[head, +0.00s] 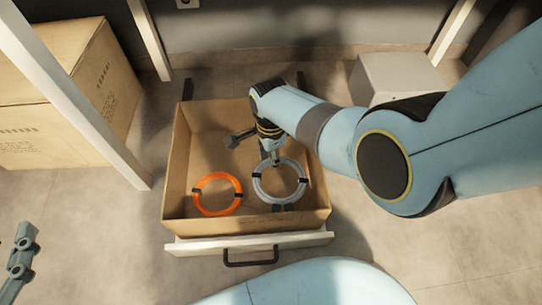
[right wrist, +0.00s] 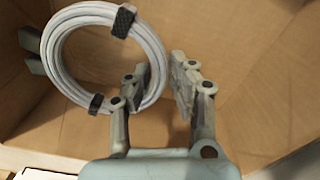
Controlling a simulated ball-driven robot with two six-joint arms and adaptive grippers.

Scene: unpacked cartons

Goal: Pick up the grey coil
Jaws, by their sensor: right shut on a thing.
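The grey coil (head: 264,196) is a ring of pale cable with black ties, in the right half of an open cardboard box (head: 178,160). My right gripper (head: 274,158) reaches down from above to the far side of the ring. In the right wrist view the coil (right wrist: 70,38) is at upper left, and one side of its ring passes between the fingers (right wrist: 165,85), which are shut on it. I cannot tell whether the coil touches the box floor. My left gripper (head: 22,262) shows only partly at the left edge, away from the box.
An orange coil (head: 218,212) lies left of the grey one in the box. A dark tool-like thing (head: 238,138) is behind them. The box sits in a drawer with a black handle (head: 250,262). A large carton (head: 50,130) stands left, a pale box (head: 395,75) back right.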

